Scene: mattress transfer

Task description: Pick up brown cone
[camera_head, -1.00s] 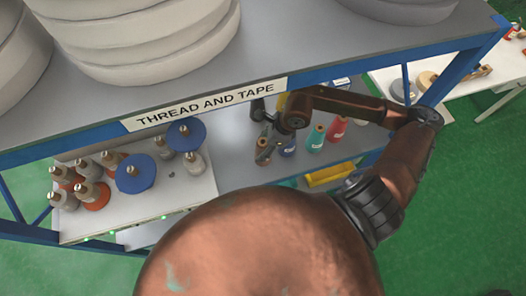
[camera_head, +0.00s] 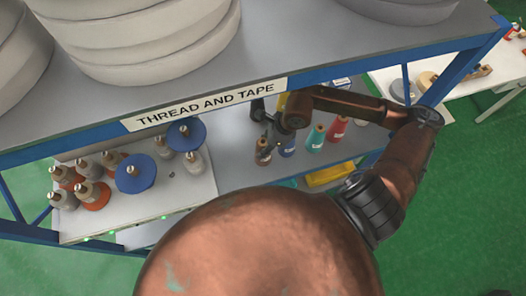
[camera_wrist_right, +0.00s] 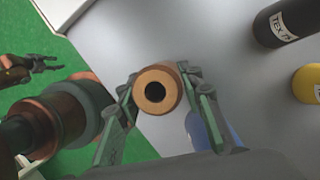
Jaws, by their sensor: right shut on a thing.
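The brown cone (camera_wrist_right: 157,90) stands between the fingers of my right gripper (camera_wrist_right: 160,78) in the right wrist view, seen from above with its dark round hole showing. Both fingers press against its sides, so the gripper is shut on it. In the head view the brown cone (camera_head: 262,157) is at the left end of a row of cones on the grey shelf, partly hidden by my right gripper (camera_head: 265,143). My left gripper (camera_wrist_right: 48,66) shows small at the left of the wrist view, its fingers apart and empty. It is not in the head view.
Blue (camera_head: 287,146), teal (camera_head: 315,140) and red (camera_head: 337,128) cones stand to the right of the brown one. A yellow bin (camera_head: 330,175) is in front. A white tray (camera_head: 190,200) with several spools is at left. The labelled upper shelf (camera_head: 280,45) overhangs.

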